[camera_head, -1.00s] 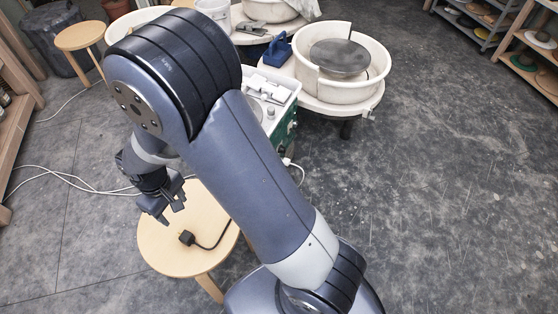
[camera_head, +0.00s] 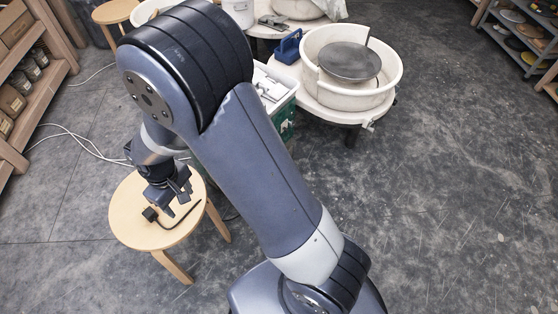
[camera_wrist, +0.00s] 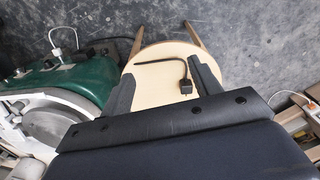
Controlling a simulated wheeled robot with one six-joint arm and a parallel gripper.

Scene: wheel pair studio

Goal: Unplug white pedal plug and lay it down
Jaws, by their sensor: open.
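A white plug (camera_wrist: 57,53) with a white cord is seated at the edge of a green wheel housing (camera_wrist: 80,84), at the left of the wrist view. My gripper (camera_wrist: 160,68) is open and empty, its fingers apart above a round wooden stool (camera_wrist: 158,60). The plug lies to the left of the fingers, apart from them. In the head view my gripper (camera_head: 178,194) hangs over the stool (camera_head: 128,225). The green housing (camera_head: 287,128) is partly behind my arm there, and the white plug is hidden.
A black plug (camera_wrist: 186,86) with a bent black cord lies on the stool; it also shows in the head view (camera_head: 150,214). A larger wheel with a white basin (camera_head: 350,96) stands behind. Shelves line the left edge. The floor at the right is clear.

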